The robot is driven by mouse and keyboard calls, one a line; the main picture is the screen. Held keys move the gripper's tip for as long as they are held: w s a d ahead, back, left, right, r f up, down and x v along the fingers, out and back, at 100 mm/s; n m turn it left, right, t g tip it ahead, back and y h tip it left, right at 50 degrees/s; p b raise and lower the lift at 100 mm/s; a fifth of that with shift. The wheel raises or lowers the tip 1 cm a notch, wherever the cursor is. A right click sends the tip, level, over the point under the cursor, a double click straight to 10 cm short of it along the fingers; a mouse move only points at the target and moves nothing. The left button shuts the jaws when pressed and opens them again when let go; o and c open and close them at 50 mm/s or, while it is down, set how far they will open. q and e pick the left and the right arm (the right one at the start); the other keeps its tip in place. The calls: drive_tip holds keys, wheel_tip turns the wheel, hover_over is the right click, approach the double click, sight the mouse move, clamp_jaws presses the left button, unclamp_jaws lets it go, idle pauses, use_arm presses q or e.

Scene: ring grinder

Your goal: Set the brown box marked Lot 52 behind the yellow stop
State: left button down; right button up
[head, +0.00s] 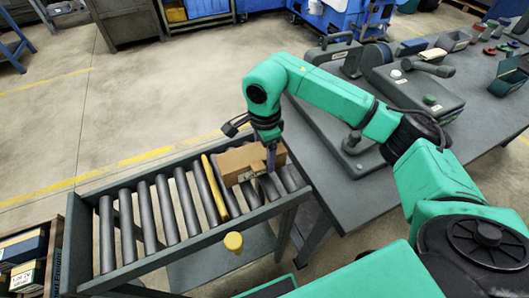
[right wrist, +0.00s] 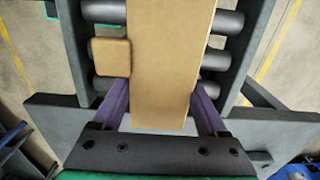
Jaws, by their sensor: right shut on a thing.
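A brown box (head: 236,158) sits at the right end of the roller conveyor, just right of the yellow stop (head: 214,188), a bar lying across the rollers. My right gripper (head: 264,168) reaches down over the conveyor and is shut on the box. In the right wrist view the long tan box (right wrist: 168,50) lies between the purple fingers (right wrist: 160,100), with rollers below it. A small tan block (right wrist: 111,57) shows beside it; I cannot tell whether it is attached. No lot marking on the held box is readable. My left gripper is not in view.
The roller conveyor (head: 135,268) has bare rollers left of the stop. A yellow knob (head: 233,241) stands at its near side. A grey table (head: 345,198) with machinery adjoins its right end. A wooden rack (head: 53,262) with labelled boxes stands at lower left.

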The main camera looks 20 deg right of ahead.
drive_tip(key=shift+f, duration=0.25)
drive_tip(key=o, duration=1.3)
drive_tip(key=shift+c, duration=0.2)
drive_tip(key=shift+r+p, duration=2.3)
drive_tip(key=shift+r, duration=1.75)
drive_tip(key=shift+f, duration=0.1)
